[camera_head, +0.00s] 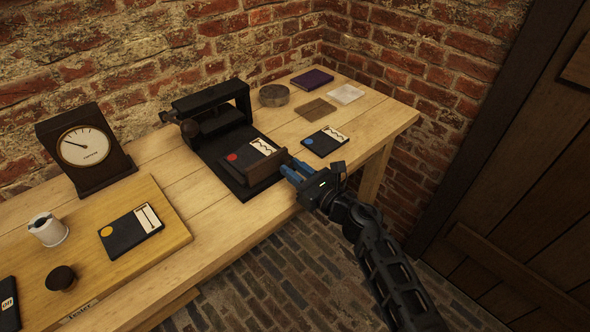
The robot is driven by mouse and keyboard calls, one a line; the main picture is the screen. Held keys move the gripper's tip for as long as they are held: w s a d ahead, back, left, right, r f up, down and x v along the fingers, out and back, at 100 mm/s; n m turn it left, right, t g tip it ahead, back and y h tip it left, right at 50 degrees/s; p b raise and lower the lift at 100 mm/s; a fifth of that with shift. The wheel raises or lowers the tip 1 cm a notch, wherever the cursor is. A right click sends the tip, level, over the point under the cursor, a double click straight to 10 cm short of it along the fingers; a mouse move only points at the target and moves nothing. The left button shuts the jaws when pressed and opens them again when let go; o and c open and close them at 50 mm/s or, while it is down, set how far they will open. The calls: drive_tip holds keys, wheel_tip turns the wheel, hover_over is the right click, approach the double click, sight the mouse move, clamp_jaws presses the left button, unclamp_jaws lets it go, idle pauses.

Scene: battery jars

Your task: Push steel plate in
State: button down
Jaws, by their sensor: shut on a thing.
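A black press-like frame (215,102) stands on the table, with a dark flat plate (222,173) reaching out from it toward the table's front edge. A dark card with a red dot and a white label (236,158) lies on the plate. A brown block (262,172) stands across the plate beside the card. My gripper (291,171), with blue fingers, comes from the lower right and is shut at the right end of the brown block. The fingers hide that end. I cannot tell which part is the steel plate.
A dial gauge (86,148) stands at left, behind a wooden tester board (174,221) with a card (131,231), white jar (47,229) and knob (61,278). Another card (325,141), a round tin (273,95) and flat squares lie at right. A brick wall is behind.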

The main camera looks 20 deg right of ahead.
drive_tip(key=b+x, duration=0.3)
drive_tip(key=x, duration=0.5)
drive_tip(key=shift+w+a+f+b, duration=0.1)
drive_tip(key=shift+w+b, duration=0.25)
drive_tip(key=c, duration=0.9)
unclamp_jaws()
drive_tip(key=shift+s, duration=0.15)
drive_tip(key=shift+p+v, duration=0.35)
drive_tip(key=shift+v, duration=3.45)
